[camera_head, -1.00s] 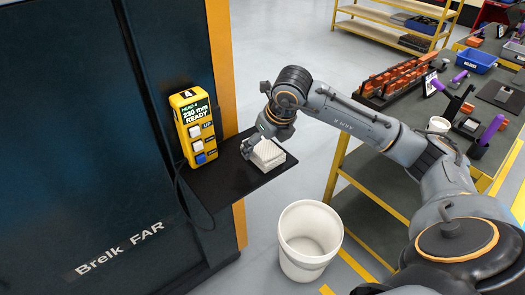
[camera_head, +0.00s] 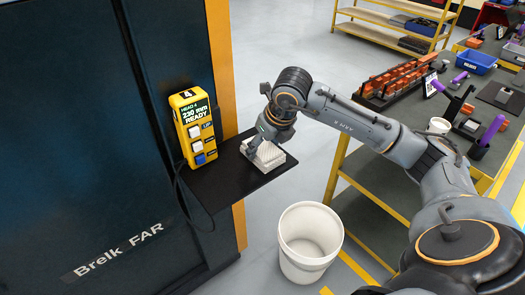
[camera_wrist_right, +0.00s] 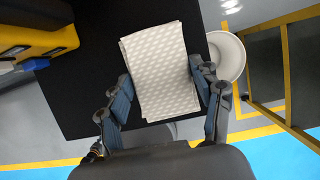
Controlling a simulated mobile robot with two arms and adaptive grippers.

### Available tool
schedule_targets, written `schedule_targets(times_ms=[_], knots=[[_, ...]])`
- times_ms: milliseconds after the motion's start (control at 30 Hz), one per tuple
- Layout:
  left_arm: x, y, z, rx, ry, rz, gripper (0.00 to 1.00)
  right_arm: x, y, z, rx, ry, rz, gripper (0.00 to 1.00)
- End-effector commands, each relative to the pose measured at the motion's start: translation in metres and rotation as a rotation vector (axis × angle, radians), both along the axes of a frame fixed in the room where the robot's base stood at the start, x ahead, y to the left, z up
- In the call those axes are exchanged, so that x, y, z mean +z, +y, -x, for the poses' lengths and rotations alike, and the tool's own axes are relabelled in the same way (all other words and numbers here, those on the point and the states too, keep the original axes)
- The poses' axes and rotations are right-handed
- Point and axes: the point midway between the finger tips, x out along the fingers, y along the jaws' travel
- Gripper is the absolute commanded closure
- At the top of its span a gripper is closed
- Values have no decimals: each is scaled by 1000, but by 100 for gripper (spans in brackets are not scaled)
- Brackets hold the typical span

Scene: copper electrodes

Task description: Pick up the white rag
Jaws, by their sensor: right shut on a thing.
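The white rag (camera_head: 267,156) is a folded, textured stack on the black shelf (camera_head: 222,190) that juts from the dark machine. In the right wrist view the rag (camera_wrist_right: 160,70) lies between the two fingers of my right gripper (camera_wrist_right: 165,98), over the dark shelf (camera_wrist_right: 85,75). My right gripper (camera_head: 256,150) reaches down onto the rag from above in the head view, and its fingers are shut on the rag's sides. The rag still appears to be at shelf level. My left gripper is not in view.
A white bin (camera_head: 309,240) stands on the floor below the shelf. A workbench (camera_head: 385,165) with orange parts and a blue bin (camera_head: 479,61) is at the right.

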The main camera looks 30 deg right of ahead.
Motion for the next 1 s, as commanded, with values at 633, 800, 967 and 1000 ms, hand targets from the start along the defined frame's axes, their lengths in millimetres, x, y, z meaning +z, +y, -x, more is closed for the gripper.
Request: schedule_targets(times_ms=[633,800,967,1000], knots=[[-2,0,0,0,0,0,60,62,13,16,6,-9,2,66],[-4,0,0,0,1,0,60,101,36,46,7,-7,1,66],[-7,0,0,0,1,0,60,116,59,78,7,-5,1,66],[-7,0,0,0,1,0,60,120,64,84,6,-5,1,66]])
